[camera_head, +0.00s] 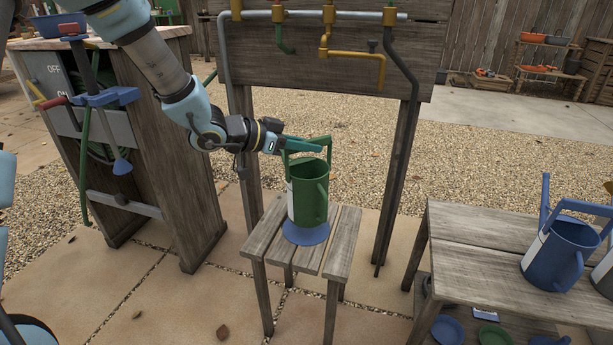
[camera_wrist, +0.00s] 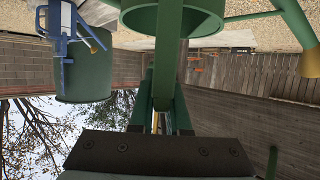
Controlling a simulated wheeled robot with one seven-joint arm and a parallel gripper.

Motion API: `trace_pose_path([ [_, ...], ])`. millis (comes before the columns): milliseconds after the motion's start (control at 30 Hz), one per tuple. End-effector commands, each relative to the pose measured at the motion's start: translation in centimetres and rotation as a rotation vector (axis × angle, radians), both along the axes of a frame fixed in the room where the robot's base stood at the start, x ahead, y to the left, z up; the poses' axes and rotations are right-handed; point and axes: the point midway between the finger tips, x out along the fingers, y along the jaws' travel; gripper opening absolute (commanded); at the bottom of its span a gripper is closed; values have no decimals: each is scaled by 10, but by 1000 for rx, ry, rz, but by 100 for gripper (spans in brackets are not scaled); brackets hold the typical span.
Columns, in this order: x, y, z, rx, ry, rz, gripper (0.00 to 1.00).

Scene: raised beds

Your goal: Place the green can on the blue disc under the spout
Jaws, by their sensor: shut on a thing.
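The green can (camera_head: 308,200) is upright over the blue disc (camera_head: 306,235) on a small slatted wooden stool (camera_head: 342,245). Its base overlaps the disc, whose front rim shows; I cannot tell whether it rests on the disc or hovers just above. My gripper (camera_head: 287,143) reaches in from the left and is shut on the can's upper handle. The wrist view shows my gripper (camera_wrist: 166,108) and the can's green rim (camera_wrist: 200,20) close up. A green spout (camera_head: 285,42) hangs from the pipe above and behind the can.
A yellow spout (camera_head: 355,54) and a grey pipe stand right of the green one on the wooden frame. A blue can (camera_head: 560,255) stands on the bench (camera_head: 470,225) at right. A wooden cabinet (camera_head: 165,150) with a blue valve is at left.

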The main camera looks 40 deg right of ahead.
Motion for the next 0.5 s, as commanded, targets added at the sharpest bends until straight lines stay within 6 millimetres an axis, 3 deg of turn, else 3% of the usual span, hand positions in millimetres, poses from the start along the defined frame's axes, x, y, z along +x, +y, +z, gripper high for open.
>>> trace_pose_path([
  [367,0,0,-42,0,1,2,0],
  [500,1,0,-43,-3,-2,1,0],
])
